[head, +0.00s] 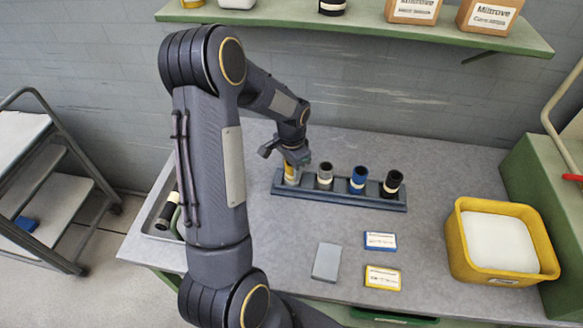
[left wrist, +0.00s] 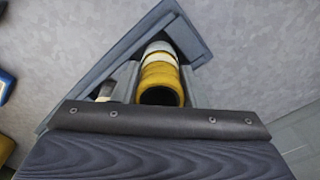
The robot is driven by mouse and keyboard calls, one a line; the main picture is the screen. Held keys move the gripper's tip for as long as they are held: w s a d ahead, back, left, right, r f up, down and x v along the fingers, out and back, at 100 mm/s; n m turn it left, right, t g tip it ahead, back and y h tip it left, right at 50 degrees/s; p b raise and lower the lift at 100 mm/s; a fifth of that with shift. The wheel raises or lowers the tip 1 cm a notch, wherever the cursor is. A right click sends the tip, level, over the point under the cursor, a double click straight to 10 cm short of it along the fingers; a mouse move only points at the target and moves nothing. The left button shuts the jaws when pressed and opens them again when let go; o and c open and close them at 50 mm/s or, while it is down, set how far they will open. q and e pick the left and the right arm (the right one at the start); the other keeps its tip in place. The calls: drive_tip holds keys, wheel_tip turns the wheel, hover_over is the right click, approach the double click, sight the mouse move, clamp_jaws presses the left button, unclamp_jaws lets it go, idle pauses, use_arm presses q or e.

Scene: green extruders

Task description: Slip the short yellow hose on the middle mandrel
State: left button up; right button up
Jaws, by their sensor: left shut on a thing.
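The yellow hose (head: 290,171), with a pale band, stands at the left end of the dark rack (head: 347,199). My left gripper (head: 290,161) is above that end, shut on the hose. In the left wrist view the yellow hose (left wrist: 161,82) shows its open dark end towards the camera, between the fingers of my left gripper (left wrist: 160,90). The rack (left wrist: 187,38) lies behind it there. I cannot tell whether the hose's lower end still touches the rack. I cannot make out the middle mandrel in either view. My right gripper is out of view.
A yellow bin (head: 462,262) is at the right. A tray (head: 153,222) with a black piece is left, partly behind my arm. Flat boxes lie in front.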

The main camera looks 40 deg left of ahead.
use_arm(q)
drive_tip(key=o, duration=0.7)
drive_tip(key=shift+f, duration=0.2)
drive_tip(key=shift+c, duration=0.2)
drive_tip(key=o, duration=0.5)
drive_tip(key=shift+c, duration=0.2)
wheel_tip(320, 180, up, 12)
drive_tip(key=r+p, duration=0.1)
drive_tip(key=p, duration=0.3)
drive_tip(key=s+d+r+n+t+h, duration=0.2)
drive_tip(key=s+d+r+t, duration=0.1)
drive_tip(key=s+d+r, duration=0.45)
drive_tip(key=s+d+r+n+t+h, duration=0.1)
drive_tip(key=s+d+r+n+t, duration=0.1)
drive_tip(key=s+d, duration=0.6)
drive_tip(key=s+n, duration=0.1)
drive_tip(key=s, duration=0.3)
drive_tip(key=shift+s+d+t+h, duration=0.25)
drive_tip(key=shift+d+t+h, duration=0.05)
drive_tip(key=shift+d+h, duration=0.1)
